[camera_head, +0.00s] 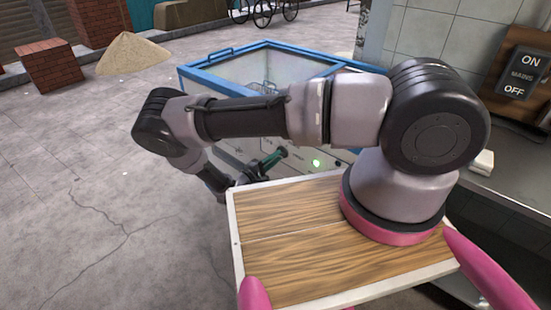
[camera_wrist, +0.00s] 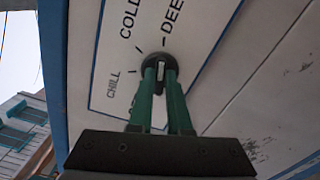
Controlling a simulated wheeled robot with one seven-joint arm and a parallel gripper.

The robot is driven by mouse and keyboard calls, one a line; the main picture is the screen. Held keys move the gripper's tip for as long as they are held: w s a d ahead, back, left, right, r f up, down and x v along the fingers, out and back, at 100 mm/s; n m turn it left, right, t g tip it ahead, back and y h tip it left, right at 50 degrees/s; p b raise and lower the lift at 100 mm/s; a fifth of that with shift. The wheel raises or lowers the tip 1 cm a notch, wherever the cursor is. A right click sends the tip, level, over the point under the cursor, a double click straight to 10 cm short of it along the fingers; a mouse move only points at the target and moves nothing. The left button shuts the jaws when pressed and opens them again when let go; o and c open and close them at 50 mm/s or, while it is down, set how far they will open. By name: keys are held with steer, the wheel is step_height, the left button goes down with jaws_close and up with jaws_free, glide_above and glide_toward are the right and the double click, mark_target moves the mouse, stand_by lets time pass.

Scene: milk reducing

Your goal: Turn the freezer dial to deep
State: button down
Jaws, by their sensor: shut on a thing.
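The freezer (camera_head: 215,82) is a white chest with a blue rim, standing beyond my arm in the head view. In the wrist view its dial (camera_wrist: 157,57) is a small dark knob on a white label plate (camera_wrist: 110,60) marked CHILL, COLD and DEEP. Another word below CHILL is partly hidden by a finger. My gripper (camera_wrist: 160,67) has green fingers shut on the dial, one on each side. A pale strip shows between the fingers; I cannot tell which mark the dial points to. In the head view my gripper (camera_head: 276,156) is at the freezer's front, where the dial is too small to make out.
A green light (camera_head: 316,163) glows on the freezer's front, right of my gripper. A counter (camera_head: 510,180) and a wall switch board marked ON, MAINS and OFF (camera_head: 522,73) are at the right. A sand heap (camera_head: 132,54) and bricks (camera_head: 52,66) lie far left.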

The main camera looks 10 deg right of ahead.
steer(key=shift+f+m, duration=0.1)
steer(key=shift+m, duration=0.2)
steer(key=c, duration=0.9)
jaws_free()
steer(key=shift+o, duration=0.2)
steer(key=v, duration=1.1)
